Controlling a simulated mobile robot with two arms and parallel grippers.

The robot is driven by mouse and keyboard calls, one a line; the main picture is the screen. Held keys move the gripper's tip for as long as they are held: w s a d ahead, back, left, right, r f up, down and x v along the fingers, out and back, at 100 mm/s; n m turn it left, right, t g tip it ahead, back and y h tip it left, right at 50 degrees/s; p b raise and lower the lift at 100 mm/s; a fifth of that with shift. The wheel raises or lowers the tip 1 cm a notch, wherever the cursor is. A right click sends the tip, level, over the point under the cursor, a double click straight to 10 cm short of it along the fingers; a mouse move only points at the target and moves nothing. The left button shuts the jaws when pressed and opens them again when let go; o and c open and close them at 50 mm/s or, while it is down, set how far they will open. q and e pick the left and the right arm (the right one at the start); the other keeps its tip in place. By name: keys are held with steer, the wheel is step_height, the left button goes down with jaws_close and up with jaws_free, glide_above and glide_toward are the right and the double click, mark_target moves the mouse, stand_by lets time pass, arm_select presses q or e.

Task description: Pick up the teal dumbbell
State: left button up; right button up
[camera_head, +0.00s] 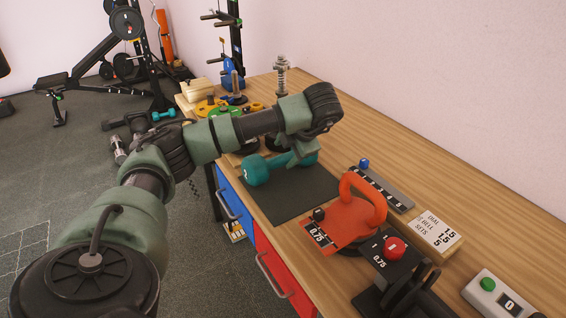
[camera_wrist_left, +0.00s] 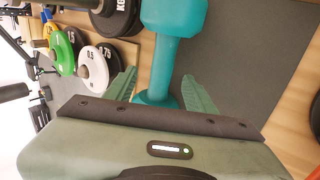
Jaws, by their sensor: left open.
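The teal dumbbell (camera_head: 257,170) lies on a dark mat (camera_head: 290,200) on the wooden bench. My left gripper (camera_head: 293,159) is over the dumbbell, and it hides part of the handle in the head view. In the left wrist view the dumbbell (camera_wrist_left: 166,65) runs between the two green fingers of my left gripper (camera_wrist_left: 160,80). The fingers are apart, one on each side of it, and I see a gap beside the handle. The near head is partly hidden by the gripper's body. My right gripper is not in view.
Weight plates (camera_head: 222,112) and a spring post (camera_head: 281,75) stand behind the gripper. A wooden label block (camera_head: 428,232), a red-button panel (camera_head: 393,248) and a green-button box (camera_head: 489,286) are at the right.

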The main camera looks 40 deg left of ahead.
mark_target(282, 157)
arm_select(q)
steer(key=x, duration=0.4)
steer(key=shift+w+f+p, duration=0.1)
steer(key=shift+f+p, duration=0.3)
steer(key=shift+f, duration=0.05)
jaws_close()
stand_by(0.6)
stand_by(0.3)
steer(key=shift+w+a+r, duration=0.1)
steer(key=shift+w+r, duration=0.05)
steer(key=shift+r, duration=0.1)
